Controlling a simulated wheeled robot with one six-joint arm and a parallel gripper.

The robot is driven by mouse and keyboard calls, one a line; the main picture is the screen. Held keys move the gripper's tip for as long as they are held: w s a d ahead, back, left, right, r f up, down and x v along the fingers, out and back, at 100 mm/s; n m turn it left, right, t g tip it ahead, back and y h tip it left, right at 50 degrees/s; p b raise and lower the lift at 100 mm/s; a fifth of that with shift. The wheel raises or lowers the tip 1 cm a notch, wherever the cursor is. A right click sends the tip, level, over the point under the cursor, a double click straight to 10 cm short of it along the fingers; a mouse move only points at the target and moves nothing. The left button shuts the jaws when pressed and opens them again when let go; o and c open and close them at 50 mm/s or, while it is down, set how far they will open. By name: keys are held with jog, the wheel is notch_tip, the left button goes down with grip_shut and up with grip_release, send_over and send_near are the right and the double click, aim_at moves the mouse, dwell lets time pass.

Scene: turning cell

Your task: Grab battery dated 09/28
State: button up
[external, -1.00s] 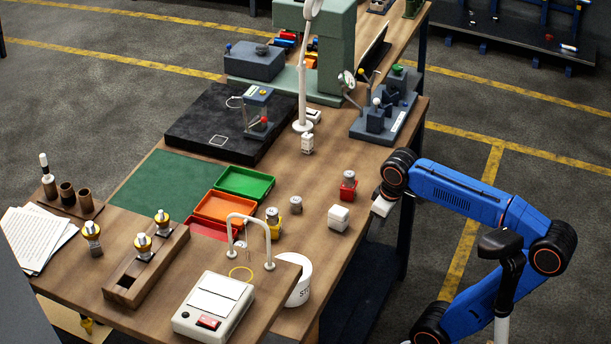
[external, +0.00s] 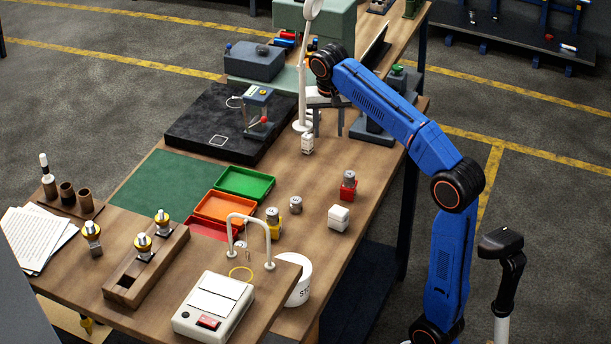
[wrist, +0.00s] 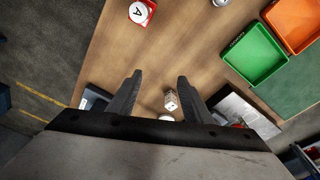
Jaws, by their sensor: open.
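My gripper (external: 328,128) is open and empty above the bench beside the white lamp stand; its two fingers also show in the wrist view (wrist: 160,78). A small pale block (external: 307,143) with dark marks stands on the wood by the lamp base. In the wrist view this block (wrist: 171,99) appears between the fingers, below their tips in the picture. A grey cylinder (external: 349,177) sits in a red holder; its white top marked "A" shows in the wrist view (wrist: 138,11). Other grey cylinders are a loose one (external: 296,204) and one in a yellow holder (external: 272,215). No date is readable.
Green (external: 245,184) and orange (external: 225,207) trays lie left of the cylinders. The lamp stand (external: 303,80) and a grey fixture (external: 372,128) are close to my gripper. Wood between block and red holder is clear.

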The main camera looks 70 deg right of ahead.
aim_at(307, 135)
jog(key=w+d+r+m, duration=0.1)
jog(key=w+d+m, duration=0.7)
jog(key=w, duration=0.4)
jog(key=shift+n+g, duration=0.3)
jog(key=shift+n, duration=0.1)
jog(key=d+f, duration=0.1)
jog(key=f, duration=0.2)
jog(key=d+f, duration=0.1)
jog(key=f, duration=0.7)
jog(key=shift+s+d+f, duration=0.1)
jog(key=shift+d+f, duration=0.1)
jog(key=shift+d, duration=0.2)
jog(key=shift+s+d+f, duration=0.1)
jog(key=shift+d+f, duration=0.05)
jog(key=shift+f, duration=1.2)
jog(key=shift+s+d+f, duration=0.1)
jog(key=shift+d+f, duration=0.05)
jog(key=shift+f, duration=1.2)
jog(key=shift+c, duration=0.3)
jog(key=c, duration=1)
grip_shut()
jog(key=shift+r, duration=0.15)
